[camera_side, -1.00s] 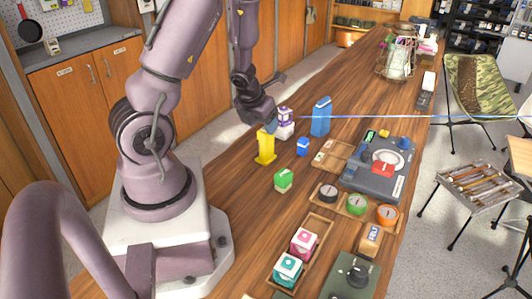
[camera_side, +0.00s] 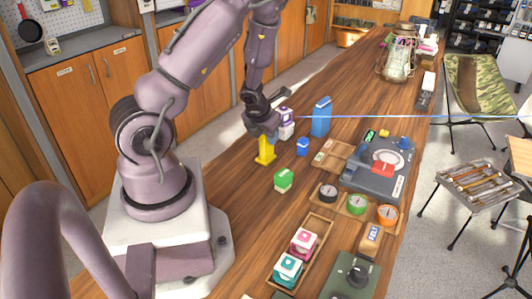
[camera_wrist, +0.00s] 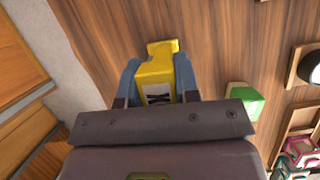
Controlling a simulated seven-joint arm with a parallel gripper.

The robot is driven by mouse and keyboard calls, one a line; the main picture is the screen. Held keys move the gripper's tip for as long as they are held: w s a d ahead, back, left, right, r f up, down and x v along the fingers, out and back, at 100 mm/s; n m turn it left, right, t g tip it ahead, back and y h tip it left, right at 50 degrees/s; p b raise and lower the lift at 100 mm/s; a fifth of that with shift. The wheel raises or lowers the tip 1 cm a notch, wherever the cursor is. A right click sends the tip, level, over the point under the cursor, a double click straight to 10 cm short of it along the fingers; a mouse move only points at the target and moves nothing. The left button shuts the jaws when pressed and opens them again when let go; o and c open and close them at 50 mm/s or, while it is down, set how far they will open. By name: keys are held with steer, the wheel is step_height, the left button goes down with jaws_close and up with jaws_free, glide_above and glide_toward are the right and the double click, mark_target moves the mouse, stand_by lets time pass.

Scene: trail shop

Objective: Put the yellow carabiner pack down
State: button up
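The yellow carabiner pack (camera_side: 265,152) is upright, its foot at or just above the wooden table; I cannot tell whether it touches. My gripper (camera_side: 264,138) points down over it and hides its top. In the wrist view, the yellow pack (camera_wrist: 158,72) sits between the two blue-grey fingers of my gripper (camera_wrist: 157,82). The fingers lie against both its sides with no clear gap.
A green box (camera_side: 283,180) stands close in front, to the right. A small blue box (camera_side: 302,147), a white-and-purple pack (camera_side: 286,122) and a tall blue bottle (camera_side: 321,117) stand nearby. The table (camera_side: 225,185) to the front left of the pack is bare.

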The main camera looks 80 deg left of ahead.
steer(key=shift+r, duration=0.2)
jaws_close()
step_height(320, 180, up, 28)
steer(key=shift+f, duration=0.2)
stand_by(0.4)
